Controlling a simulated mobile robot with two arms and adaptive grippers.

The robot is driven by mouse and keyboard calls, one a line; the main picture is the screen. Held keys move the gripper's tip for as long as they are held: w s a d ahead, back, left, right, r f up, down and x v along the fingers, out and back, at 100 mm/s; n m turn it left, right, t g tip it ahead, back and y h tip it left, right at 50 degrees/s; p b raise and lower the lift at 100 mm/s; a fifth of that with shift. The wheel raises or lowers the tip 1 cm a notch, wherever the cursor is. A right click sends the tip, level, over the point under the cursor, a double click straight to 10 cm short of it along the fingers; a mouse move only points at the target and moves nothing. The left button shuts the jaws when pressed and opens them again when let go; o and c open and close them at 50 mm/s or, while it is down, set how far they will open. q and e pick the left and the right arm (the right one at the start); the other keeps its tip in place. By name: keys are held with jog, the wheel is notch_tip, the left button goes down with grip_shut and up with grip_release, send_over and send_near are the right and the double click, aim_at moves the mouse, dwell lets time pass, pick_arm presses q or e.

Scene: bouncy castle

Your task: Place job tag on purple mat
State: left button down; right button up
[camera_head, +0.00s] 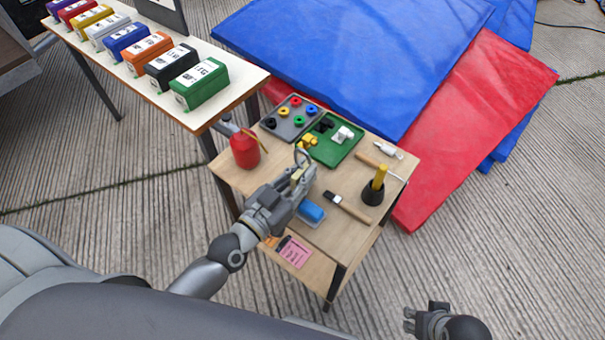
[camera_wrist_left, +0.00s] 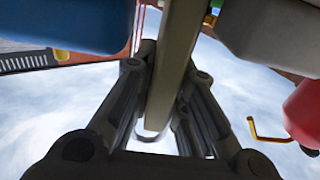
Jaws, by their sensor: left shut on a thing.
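My left gripper (camera_head: 300,178) is above the wooden table and shut on a narrow tan-olive piece. In the left wrist view this piece (camera_wrist_left: 176,70) runs long and edge-on between the fingers (camera_wrist_left: 160,110). A thin loop shows at its far end in the head view. I cannot tell for sure whether it is the job tag. A pink card with dark print (camera_head: 293,252) lies on the table's lower shelf. I make out no purple mat. My right gripper (camera_head: 409,320) is at the bottom right, off the table, apparently open and empty.
On the wooden table (camera_head: 338,240) are a red can (camera_head: 245,150), a grey tray (camera_head: 271,125), a green tray (camera_head: 325,152), a blue block (camera_head: 311,211), a brush (camera_head: 347,207) and a black holder (camera_head: 372,196). Colored boxes line the white table (camera_head: 240,82). Blue (camera_head: 350,50) and red (camera_head: 470,120) pads lie behind.

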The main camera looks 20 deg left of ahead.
pick_arm(q)
jog(key=shift+f, duration=0.15)
jog(key=c, duration=1.5)
grip_release()
jog(key=shift+o, duration=0.2)
jog(key=shift+r, duration=0.2)
